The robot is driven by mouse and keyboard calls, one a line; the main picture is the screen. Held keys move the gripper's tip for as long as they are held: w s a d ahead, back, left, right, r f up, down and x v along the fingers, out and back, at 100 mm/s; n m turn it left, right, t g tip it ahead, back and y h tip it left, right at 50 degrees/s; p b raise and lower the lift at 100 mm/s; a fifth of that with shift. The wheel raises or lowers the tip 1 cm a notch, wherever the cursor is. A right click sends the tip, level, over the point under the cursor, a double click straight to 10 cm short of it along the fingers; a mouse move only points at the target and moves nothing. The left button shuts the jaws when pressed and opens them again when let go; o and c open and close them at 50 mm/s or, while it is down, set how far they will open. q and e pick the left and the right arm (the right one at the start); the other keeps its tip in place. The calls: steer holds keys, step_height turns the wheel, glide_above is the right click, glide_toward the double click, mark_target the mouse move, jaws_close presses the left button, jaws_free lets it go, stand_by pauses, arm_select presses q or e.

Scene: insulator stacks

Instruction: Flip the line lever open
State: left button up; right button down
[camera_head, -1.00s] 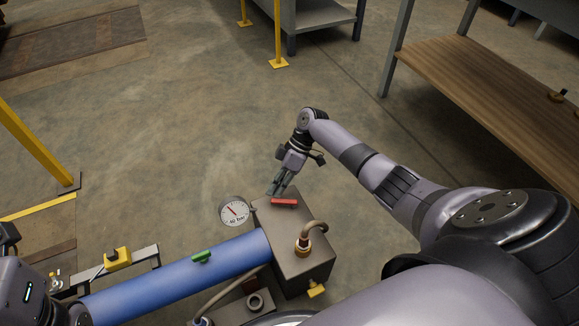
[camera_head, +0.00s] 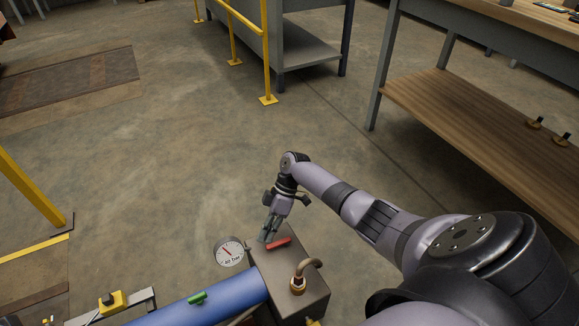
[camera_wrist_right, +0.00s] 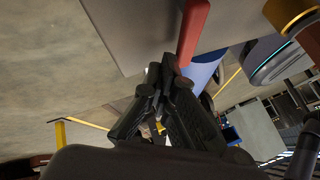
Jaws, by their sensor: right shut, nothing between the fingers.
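A red lever (camera_head: 279,243) lies across the top of a grey-brown block (camera_head: 290,270) at the lower middle of the head view. It also shows in the right wrist view (camera_wrist_right: 192,35). My right gripper (camera_head: 265,238) is shut and empty, its fingertips low at the lever's left end. In the right wrist view, the closed fingertips (camera_wrist_right: 164,65) are close to the lever's near end; whether they touch it I cannot tell. My left gripper is out of view.
A round pressure gauge (camera_head: 230,252) stands just left of the block, close to my right gripper. A brass fitting with a curved hose (camera_head: 299,281) rises from the block's top. A wooden-shelved bench (camera_head: 470,110) stands at the right. Open floor lies beyond the block.

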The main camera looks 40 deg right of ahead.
stand_by(0.3)
steer(key=shift+d+r, duration=0.15)
steer(key=shift+r, duration=0.05)
steer(key=v, duration=1.1)
steer(key=shift+r, duration=0.2)
steer(key=shift+w+d, duration=0.1)
steer(key=shift+w, duration=0.05)
